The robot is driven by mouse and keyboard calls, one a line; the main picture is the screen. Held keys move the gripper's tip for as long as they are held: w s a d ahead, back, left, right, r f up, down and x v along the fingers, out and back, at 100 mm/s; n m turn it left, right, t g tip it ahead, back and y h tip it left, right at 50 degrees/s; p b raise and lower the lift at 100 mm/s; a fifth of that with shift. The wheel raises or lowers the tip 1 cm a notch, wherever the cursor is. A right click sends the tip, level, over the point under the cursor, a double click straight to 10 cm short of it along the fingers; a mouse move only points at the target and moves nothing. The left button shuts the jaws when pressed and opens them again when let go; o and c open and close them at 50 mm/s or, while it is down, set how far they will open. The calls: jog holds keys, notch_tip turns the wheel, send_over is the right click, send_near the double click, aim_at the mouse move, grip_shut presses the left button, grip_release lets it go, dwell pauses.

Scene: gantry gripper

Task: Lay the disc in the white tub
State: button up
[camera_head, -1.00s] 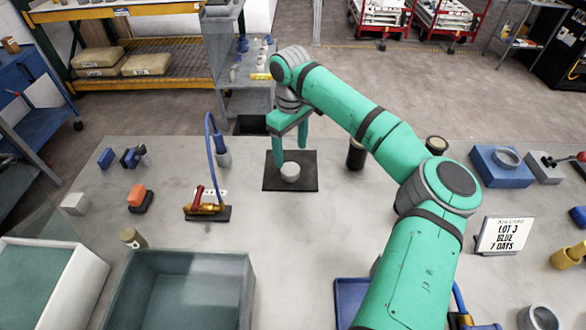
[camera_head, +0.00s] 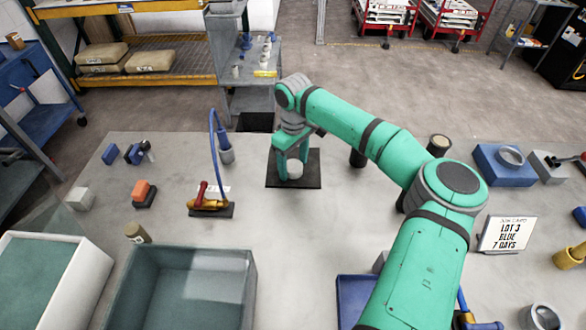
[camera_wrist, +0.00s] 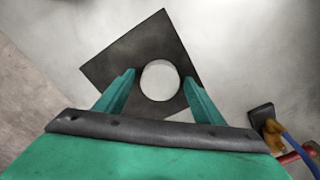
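The disc (camera_head: 295,168) is a pale, short round piece on a square black mat (camera_head: 310,181). It also shows in the wrist view (camera_wrist: 160,80), with the mat (camera_wrist: 143,43) around it. My gripper (camera_head: 292,170) is down at the disc, one finger on each side. In the wrist view my gripper (camera_wrist: 159,80) is open, with a narrow gap showing between each finger and the disc. The white tub (camera_head: 92,272), with a green inside, stands at the front left of the table. It looks empty where I can see it; its near part is cut off.
A grey tub (camera_head: 250,285) stands right beside the white tub. A stand with a blue hose (camera_head: 213,150) is left of the mat, and a small tan cylinder (camera_head: 138,232) is behind the tubs. A dark cylinder (camera_head: 358,157) is right of the mat.

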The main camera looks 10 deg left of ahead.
jog(key=c, duration=1.1)
jog(key=shift+r, duration=0.15)
jog(key=shift+r, duration=0.55)
jog(key=s+r, duration=0.4)
jog(key=s+a+r, duration=0.1)
jog(key=s+r, duration=0.2)
jog(key=s, duration=0.2)
jog(key=s+r, duration=0.4)
jog(key=s, duration=0.1)
jog(key=shift+a+r, duration=0.35)
jog(key=shift+a, duration=0.05)
